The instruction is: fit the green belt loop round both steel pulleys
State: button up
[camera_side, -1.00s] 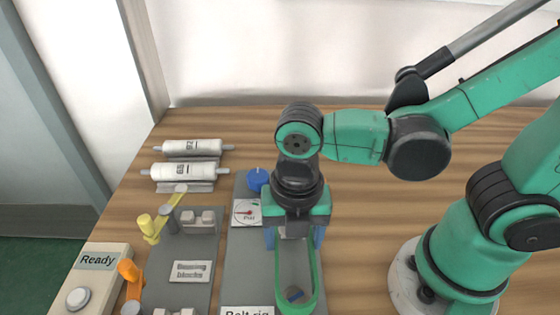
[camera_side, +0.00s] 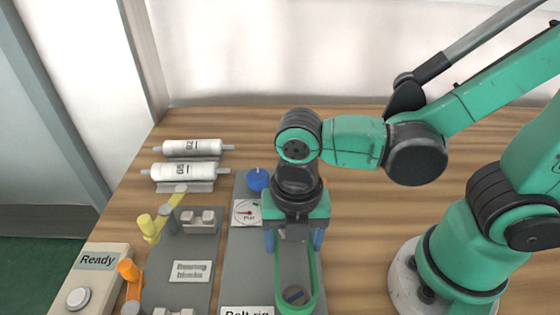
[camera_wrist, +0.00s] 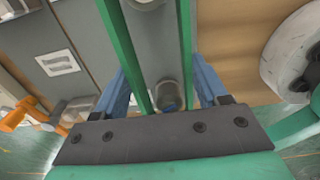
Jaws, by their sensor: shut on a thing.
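The green belt loop (camera_side: 313,275) hangs from my gripper (camera_side: 294,240) over the belt rig in the side view. My gripper's blue fingers stand wide apart and are shut on the belt. The loop's near end lies around the outline of the near steel pulley (camera_side: 296,295); I cannot tell whether it is seated or above it. In the wrist view, two belt strands (camera_wrist: 119,45) run between the fingers (camera_wrist: 160,70). The near pulley (camera_wrist: 168,96) and far pulley (camera_wrist: 145,4) show between the strands. My gripper hides the far pulley in the side view.
The grey rig plate (camera_side: 247,270) carries a blue knob (camera_side: 258,180) and a dial (camera_side: 246,212). Left of it stand bearing blocks (camera_side: 200,221), yellow (camera_side: 150,229) and orange (camera_side: 129,270) levers, white rollers (camera_side: 183,171) and a Ready button box (camera_side: 98,268).

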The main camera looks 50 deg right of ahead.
aim_at(292, 265)
jog(key=shift+f, duration=0.15)
jog(key=shift+f, duration=1.55)
jog(key=shift+f, duration=0.15)
dwell(0.4)
jog(key=o, duration=1.2)
jog(key=shift+c, duration=0.2)
notch_tip(292, 265, up, 8)
jog(key=shift+f, duration=0.25)
